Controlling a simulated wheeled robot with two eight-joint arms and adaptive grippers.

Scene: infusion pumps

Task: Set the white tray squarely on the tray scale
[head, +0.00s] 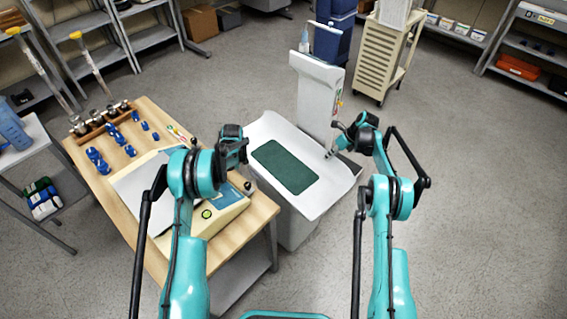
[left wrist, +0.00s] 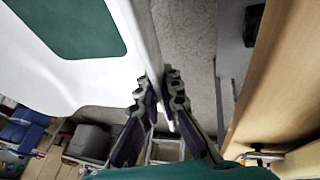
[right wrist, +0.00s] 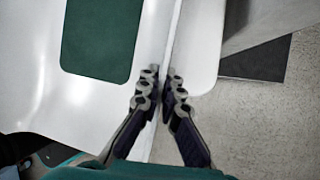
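The white tray (head: 333,184), a wide shallow tray with curved sides and a dark green mat (head: 285,166), is above a pale pedestal in the middle of the head view. Whether it touches the pedestal is hidden. My left gripper (left wrist: 162,88) has its fingers closed on the tray's left rim. My right gripper (right wrist: 162,82) is shut on the opposite rim. A cream scale-like device (head: 220,212) with a blue panel and a pale flat plate (head: 135,188) sits on the wooden table at left, partly hidden by my left arm.
The wooden table (head: 262,207) stands close left of the tray, with several blue-based pieces (head: 97,160) and a rack of metal weights (head: 100,118). A tall white column (head: 318,95) rises behind the tray. A beige cart (head: 385,55) stands farther back. Floor at right is clear.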

